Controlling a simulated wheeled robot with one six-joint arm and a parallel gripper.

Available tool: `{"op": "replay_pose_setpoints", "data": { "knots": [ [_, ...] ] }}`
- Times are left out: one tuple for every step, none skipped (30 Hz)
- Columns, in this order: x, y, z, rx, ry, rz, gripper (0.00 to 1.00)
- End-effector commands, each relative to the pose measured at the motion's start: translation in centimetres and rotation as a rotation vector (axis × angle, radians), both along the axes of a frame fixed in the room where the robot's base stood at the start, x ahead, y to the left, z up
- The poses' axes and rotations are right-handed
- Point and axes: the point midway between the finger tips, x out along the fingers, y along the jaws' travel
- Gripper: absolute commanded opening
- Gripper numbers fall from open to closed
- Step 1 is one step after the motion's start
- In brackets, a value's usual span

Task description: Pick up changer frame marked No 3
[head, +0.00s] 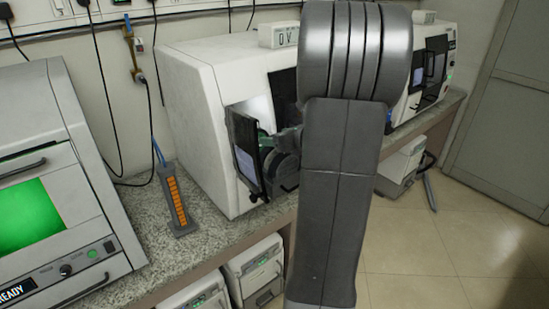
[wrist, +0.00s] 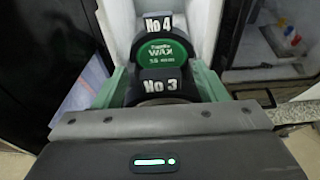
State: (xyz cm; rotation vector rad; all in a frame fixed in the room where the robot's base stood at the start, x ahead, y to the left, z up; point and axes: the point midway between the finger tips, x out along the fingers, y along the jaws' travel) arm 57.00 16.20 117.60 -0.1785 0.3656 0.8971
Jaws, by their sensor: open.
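In the wrist view the changer frame marked No 3 (wrist: 161,86) is dark with a white label and stands in front of the one marked No 4 (wrist: 166,23). A green disc reading "WAX" (wrist: 168,55) shows between the two labels.
The machine's dark door (head: 247,155) stands open at the left of the opening. An orange-slotted rack (head: 177,203) stands on the speckled counter (head: 150,220). A grey machine with a green screen (head: 30,213) is at the left. White units (head: 258,270) stand under the counter.

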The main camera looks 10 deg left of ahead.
Motion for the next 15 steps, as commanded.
{"op": "replay_pose_setpoints", "data": {
  "knots": [
    [0.10,0.16,-0.09,-0.001,0.001,0.000,0.65],
    [0.12,0.17,-0.12,0.000,0.000,0.000,0.65],
    [0.15,0.17,-0.14,0.000,0.000,-0.001,0.65],
    [0.15,0.15,-0.14,0.000,0.000,-0.001,0.65],
    [0.14,0.15,-0.14,0.000,0.000,-0.001,0.65],
    [0.13,0.14,-0.13,0.000,0.000,-0.001,0.65],
    [0.13,0.14,-0.13,0.000,0.000,-0.001,0.65],
    [0.13,0.13,-0.13,0.000,0.000,-0.001,0.62],
    [0.13,0.13,-0.13,0.000,0.000,-0.001,0.54],
    [0.13,0.12,-0.12,0.000,0.000,-0.001,0.48],
    [0.13,0.13,-0.12,0.000,0.000,-0.001,0.42],
    [0.13,0.13,-0.12,0.000,0.000,-0.001,0.34],
    [0.13,0.13,-0.12,0.000,0.000,-0.001,0.28],
    [0.12,0.12,-0.11,0.000,0.000,-0.001,0.22],
    [0.13,0.12,-0.11,0.000,0.000,-0.001,0.14]
  ]
}}
